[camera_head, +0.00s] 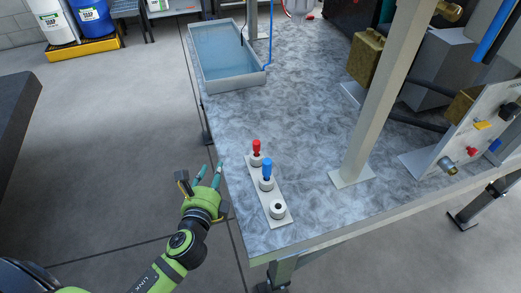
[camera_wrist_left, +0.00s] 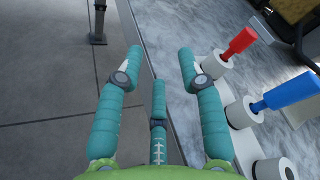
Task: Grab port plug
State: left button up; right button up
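A narrow pale plate (camera_head: 262,192) lies near the front left corner of the grey marbled table. It bears a red port plug (camera_head: 256,147) in the far holder, a blue port plug (camera_head: 267,170) in the middle holder, and a near holder (camera_head: 278,210) with a dark hole and no plug. In the left wrist view, the red plug (camera_wrist_left: 237,44) and blue plug (camera_wrist_left: 290,92) are right of the fingers. My left gripper (camera_head: 209,173), with three teal fingers, is open and empty just left of the table edge; it also shows in the left wrist view (camera_wrist_left: 158,75). My right gripper is not in view.
A grey tray of water (camera_head: 228,55) stands at the table's far left. A beige post (camera_head: 380,100) rises right of the plate. A panel with fittings (camera_head: 470,135) stands at the right. The tabletop between plate and post is clear.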

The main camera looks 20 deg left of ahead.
aim_at(252, 157)
pick_arm(q)
jog(key=d+m+h, duration=0.1)
jog(key=m, duration=0.3)
jog(key=w+d+r+m+t+h, duration=0.1)
jog(key=d+m+h, duration=0.1)
jog(key=m, duration=0.1)
jog(key=w+d+r+m+t+h, duration=0.1)
jog(key=d+m+h, duration=0.1)
jog(key=m, duration=0.2)
jog(key=shift+w+d+r+m, duration=0.2)
jog(key=shift+r+m, duration=0.05)
jog(key=shift+m, duration=0.05)
jog(key=shift+d+m+h, duration=0.4)
jog(key=shift+m+h, duration=0.1)
jog(key=shift+m, duration=0.4)
jog(key=shift+w+d+f+m, duration=0.15)
jog(key=shift+w+m, duration=0.1)
jog(key=shift+m, duration=0.15)
jog(key=w, duration=0.2)
jog(key=w+d, duration=0.1)
jog(key=w, duration=0.1)
jog(key=w+p, duration=0.1)
jog(key=w, duration=0.1)
jog(key=shift+w+d, duration=0.25)
jog(key=shift+w, duration=0.05)
jog(key=c, duration=0.5)
